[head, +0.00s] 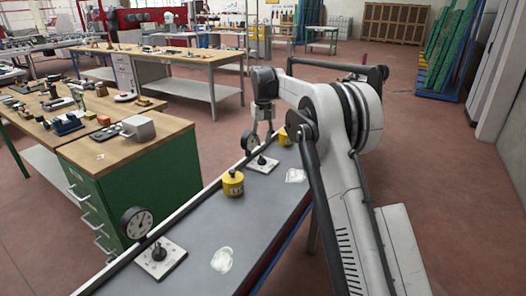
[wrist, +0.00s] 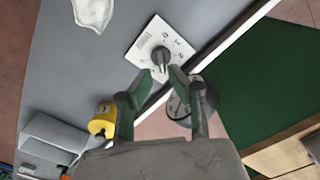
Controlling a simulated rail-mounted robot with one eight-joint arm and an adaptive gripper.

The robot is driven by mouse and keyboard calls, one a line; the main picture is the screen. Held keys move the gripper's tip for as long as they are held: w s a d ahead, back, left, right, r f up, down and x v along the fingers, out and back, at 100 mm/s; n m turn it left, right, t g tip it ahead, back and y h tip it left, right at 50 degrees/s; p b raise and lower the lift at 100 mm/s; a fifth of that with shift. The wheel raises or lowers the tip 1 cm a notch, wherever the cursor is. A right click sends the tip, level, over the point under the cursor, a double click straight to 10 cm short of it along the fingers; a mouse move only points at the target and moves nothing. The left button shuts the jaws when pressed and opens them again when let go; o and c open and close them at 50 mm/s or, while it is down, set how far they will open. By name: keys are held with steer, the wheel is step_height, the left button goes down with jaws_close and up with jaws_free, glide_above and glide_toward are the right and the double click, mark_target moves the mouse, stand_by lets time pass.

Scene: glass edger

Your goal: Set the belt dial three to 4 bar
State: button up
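Two belt dials sit on the grey bench. The near dial (head: 158,254) has a white plate, a black knob and a round gauge (head: 136,222) beside it. The far dial (head: 262,163) is similar, and its gauge (head: 250,143) stands just left of it. My gripper (head: 264,140) is above the far dial, pointing down. In the wrist view, the dial plate (wrist: 142,44) carries numbers and a dark knob (wrist: 160,56). My gripper (wrist: 160,76) looks partly open, its fingertips close to the knob. Contact is unclear. The gauge (wrist: 179,104) shows behind the right finger; its reading is too small.
A yellow weight (head: 233,184) stands between the dials, and another (head: 285,137) stands near the far one. Pale patches (head: 222,260) lie on the bench (head: 197,228). A green cabinet (head: 150,178) with a tool-covered wooden top stands to the left.

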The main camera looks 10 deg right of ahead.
steer(key=shift+r, duration=2.1)
steer(key=s+r+t, duration=0.2)
steer(key=s+r, duration=0.4)
steer(key=s, duration=0.7)
steer(key=s+r+t, duration=0.2)
steer(key=s+r, duration=0.5)
steer(key=s, duration=0.6)
steer(key=s+f+t, duration=0.1)
steer(key=s+f, duration=0.3)
steer(key=s, duration=0.4)
steer(key=s+f+t, duration=0.1)
steer(key=s+f, duration=0.3)
steer(key=s, duration=0.5)
steer(key=s+f+m+t, duration=0.1)
steer(key=s+f, duration=0.3)
steer(key=s, duration=0.5)
steer(key=shift+f, duration=0.25)
steer(key=shift+s+d, duration=0.1)
